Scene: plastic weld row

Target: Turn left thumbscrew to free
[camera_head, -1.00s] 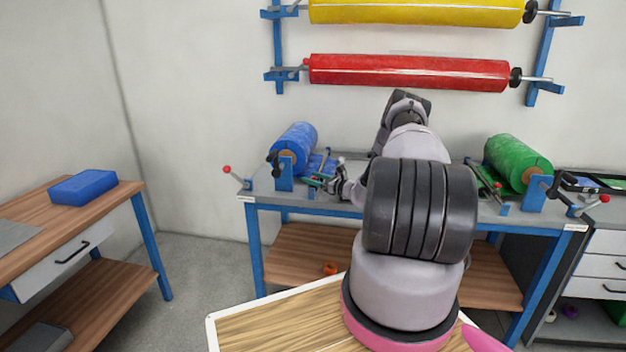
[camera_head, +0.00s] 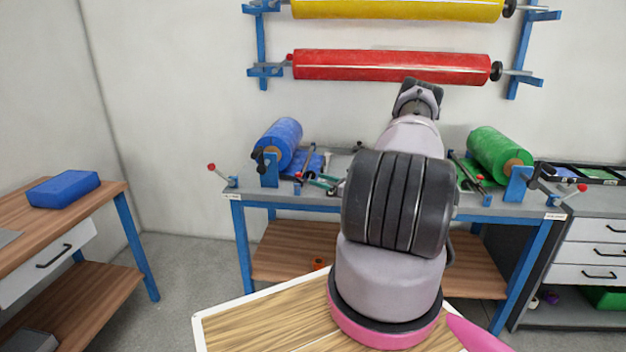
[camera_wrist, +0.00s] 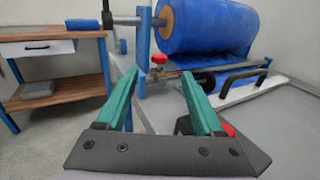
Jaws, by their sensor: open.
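The blue film roll (camera_head: 279,140) sits in a blue stand at the left of the bench; it also shows in the wrist view (camera_wrist: 207,26). A small red knob (camera_wrist: 159,59) stands beside that stand, above a bar-like part. It looks like the left thumbscrew, but I cannot be sure. My gripper (camera_wrist: 158,78) is open and empty, its two teal fingers spread. The knob appears between and beyond the fingertips, with no contact visible. In the head view my arm hides most of the gripper.
A black handle (camera_wrist: 243,79) and a metal bar lie right of the knob. A red-ended lever (camera_head: 211,167) sticks up at the bench's left end. A green roll (camera_head: 499,153) is at the right. A side table (camera_head: 104,193) with a blue block stands left.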

